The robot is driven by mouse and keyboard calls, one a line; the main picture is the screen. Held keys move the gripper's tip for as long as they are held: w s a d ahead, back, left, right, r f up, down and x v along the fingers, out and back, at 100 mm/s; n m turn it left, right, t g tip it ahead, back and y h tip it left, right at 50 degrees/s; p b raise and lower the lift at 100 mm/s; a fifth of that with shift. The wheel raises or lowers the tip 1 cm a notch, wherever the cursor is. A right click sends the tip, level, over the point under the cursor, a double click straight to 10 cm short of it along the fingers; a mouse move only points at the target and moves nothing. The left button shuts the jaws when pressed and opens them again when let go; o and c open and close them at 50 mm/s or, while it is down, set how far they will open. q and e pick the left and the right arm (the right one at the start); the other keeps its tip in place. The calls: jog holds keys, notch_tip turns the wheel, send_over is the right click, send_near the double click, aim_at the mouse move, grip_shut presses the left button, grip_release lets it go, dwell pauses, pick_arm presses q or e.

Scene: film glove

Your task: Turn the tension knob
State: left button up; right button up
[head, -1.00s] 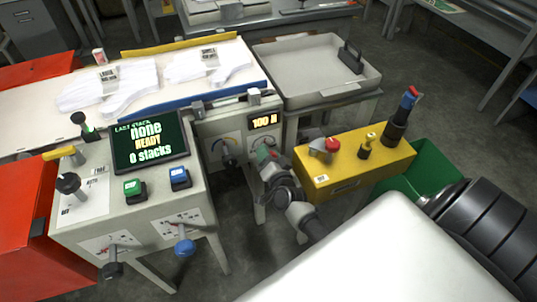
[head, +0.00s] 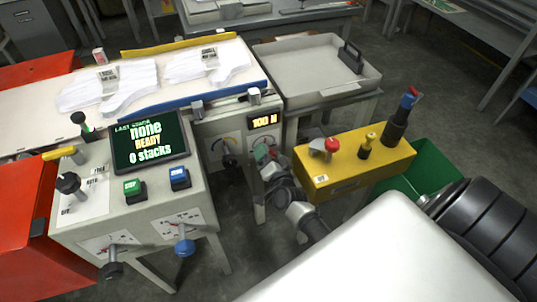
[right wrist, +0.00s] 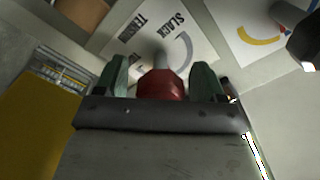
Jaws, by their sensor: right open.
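The tension knob (right wrist: 160,84) is red and stands out from a white dial plate (right wrist: 150,30) lettered "TENSION" and "SLACK" in the right wrist view. My right gripper (right wrist: 160,78) has its two green fingers apart, one on each side of the knob, with a gap showing on both sides. In the head view my right gripper (head: 264,156) is at the front of the grey machine, below the lit "100 N" display (head: 263,121), and hides the knob. My left gripper is not in view.
A second dial with a dark handle (head: 231,162) sits just left of my right gripper. A yellow control box (head: 345,177) with a red button stands close on the right. The console (head: 180,209) with levers is at the left. A grey tray (head: 305,67) stands behind.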

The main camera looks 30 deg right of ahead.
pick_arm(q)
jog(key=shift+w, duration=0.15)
pick_arm(e)
jog(key=shift+s+a, duration=0.1)
jog(key=shift+s, duration=0.2)
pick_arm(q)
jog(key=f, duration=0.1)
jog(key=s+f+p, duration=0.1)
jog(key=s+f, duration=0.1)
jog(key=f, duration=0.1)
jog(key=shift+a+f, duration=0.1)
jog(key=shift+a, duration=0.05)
pick_arm(e)
jog(key=v, duration=1)
jog(key=shift+s, duration=0.15)
